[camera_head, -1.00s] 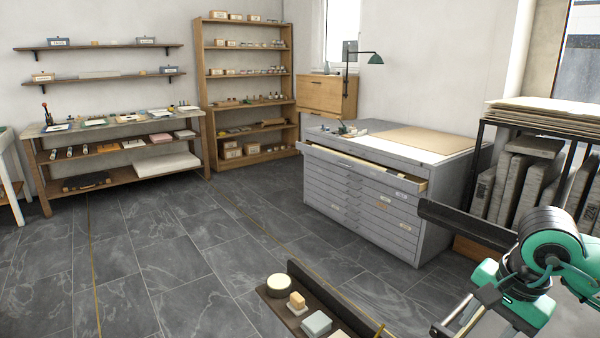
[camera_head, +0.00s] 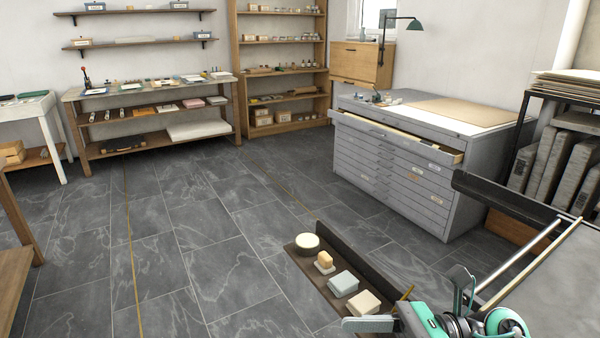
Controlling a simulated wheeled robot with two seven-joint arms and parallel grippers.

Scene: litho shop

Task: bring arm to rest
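My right gripper (camera_head: 408,296) shows at the bottom right of the head view. Its two grey fingers stand wide apart with nothing seen between them. The teal and black wrist behind it is partly cut off by the bottom edge. The gripper is close to the right end of a dark ledge (camera_head: 318,289) in the picture; whether it touches the ledge I cannot tell. My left gripper is not in view.
The ledge carries a round tin (camera_head: 307,243), a small tan block (camera_head: 325,261) and two boxes. A grey press bed (camera_head: 570,285) with rails lies at right. A drawer cabinet (camera_head: 395,185) has its top drawer ajar. Tiled floor (camera_head: 190,240) is open at left.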

